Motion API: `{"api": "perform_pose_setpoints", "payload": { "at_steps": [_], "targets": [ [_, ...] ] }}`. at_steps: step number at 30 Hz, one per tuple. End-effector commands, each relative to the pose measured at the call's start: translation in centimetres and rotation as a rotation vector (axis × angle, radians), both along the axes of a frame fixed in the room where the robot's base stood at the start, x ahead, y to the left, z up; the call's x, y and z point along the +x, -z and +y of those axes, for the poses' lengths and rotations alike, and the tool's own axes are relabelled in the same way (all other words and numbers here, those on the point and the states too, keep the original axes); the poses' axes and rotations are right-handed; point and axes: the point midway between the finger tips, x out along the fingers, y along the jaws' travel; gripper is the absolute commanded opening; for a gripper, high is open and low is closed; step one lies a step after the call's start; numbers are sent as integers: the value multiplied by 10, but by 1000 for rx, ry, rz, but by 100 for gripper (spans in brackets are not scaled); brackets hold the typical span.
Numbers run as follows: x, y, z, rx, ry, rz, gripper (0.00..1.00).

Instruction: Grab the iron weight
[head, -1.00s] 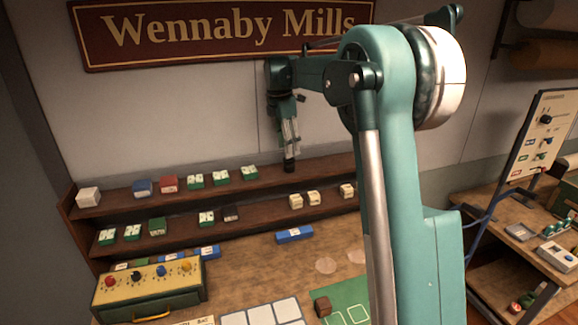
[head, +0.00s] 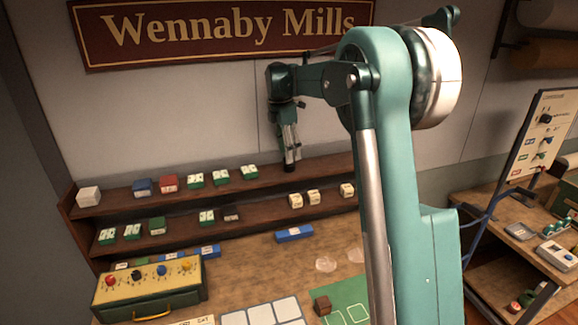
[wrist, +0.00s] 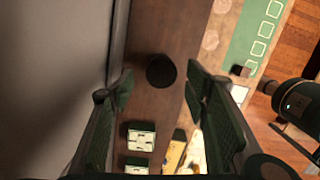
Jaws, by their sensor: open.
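A dark round object (wrist: 161,70), which looks like the iron weight, stands on the brown upper shelf (wrist: 152,38) in the wrist view. It lies between the two fingers of my gripper (wrist: 163,88), a little ahead of them, with a gap on both sides. The fingers are spread and hold nothing. In the head view my gripper (head: 290,160) points down over the right part of the upper shelf (head: 267,181). There the weight cannot be told apart from the dark fingertips.
Green-and-white boxes (wrist: 140,140) stand on the shelf near my gripper. In the head view a green box (head: 249,172) is the nearest to its left. The wall (head: 215,120) rises close behind the shelf. Cream boxes (head: 313,197) stand on the shelf below.

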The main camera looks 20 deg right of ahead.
Motion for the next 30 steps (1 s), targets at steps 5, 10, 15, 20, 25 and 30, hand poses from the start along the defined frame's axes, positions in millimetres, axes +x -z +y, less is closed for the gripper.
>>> {"api": "perform_pose_setpoints", "payload": {
  "at_steps": [5,10,15,20,25,30],
  "targets": [
    [0,3,0,0,0,0,47],
    [-1,17,-1,0,0,0,47],
    [-2,35,-3,0,0,0,47],
    [-2,49,-4,0,0,0,47],
    [-2,52,-5,0,0,0,47],
    [-1,52,-5,0,0,0,47]
  ]
}}
